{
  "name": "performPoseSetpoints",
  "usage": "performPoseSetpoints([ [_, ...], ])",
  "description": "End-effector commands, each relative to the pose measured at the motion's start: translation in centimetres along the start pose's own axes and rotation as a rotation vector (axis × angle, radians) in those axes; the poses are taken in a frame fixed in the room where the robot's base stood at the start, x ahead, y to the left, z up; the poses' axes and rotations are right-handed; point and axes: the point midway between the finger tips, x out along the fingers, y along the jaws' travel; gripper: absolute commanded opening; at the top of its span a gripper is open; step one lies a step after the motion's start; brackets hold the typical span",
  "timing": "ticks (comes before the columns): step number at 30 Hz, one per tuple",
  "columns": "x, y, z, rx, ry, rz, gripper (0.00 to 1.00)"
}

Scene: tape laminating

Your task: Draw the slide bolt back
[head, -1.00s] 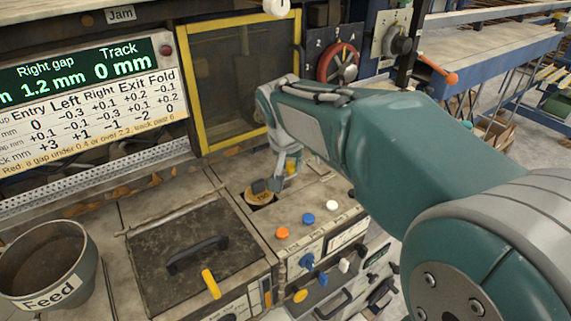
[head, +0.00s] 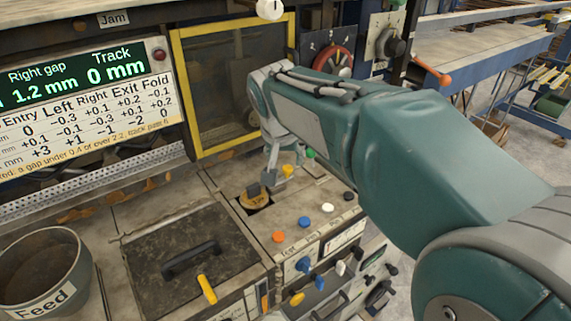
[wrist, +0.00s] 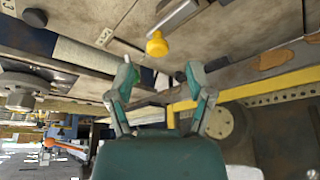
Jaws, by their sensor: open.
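A yellow knob (head: 288,170) on the machine top, which looks like the slide bolt's handle, shows just right of my gripper (head: 272,180) in the head view. In the wrist view the yellow knob (wrist: 157,45) sits at the end of a grey metal bar (wrist: 180,17). My gripper (wrist: 160,75) is open and empty there. Its two teal-padded fingers stand apart, and the knob appears between and beyond their tips, not gripped. In the head view my wrist covers part of the area around the knob, and the fingers are small.
A round brass dial (head: 256,198) sits in a recess left of my gripper. Orange (head: 278,237), blue (head: 304,222) and white (head: 327,207) buttons lie in front. A yellow-framed window (head: 232,85) stands behind. A dark hatch with a black handle (head: 190,258) is left.

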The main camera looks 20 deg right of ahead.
Motion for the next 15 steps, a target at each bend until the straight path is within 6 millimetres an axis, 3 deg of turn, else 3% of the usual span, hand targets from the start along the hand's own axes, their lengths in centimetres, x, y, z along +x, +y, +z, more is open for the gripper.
performPoseSetpoints([
  [9, -6.5, -0.1, 0.0, -0.001, 0.002, -0.001, 0.68],
  [15, -8.2, -0.1, 0.0, -0.001, -0.001, 0.001, 0.68],
])
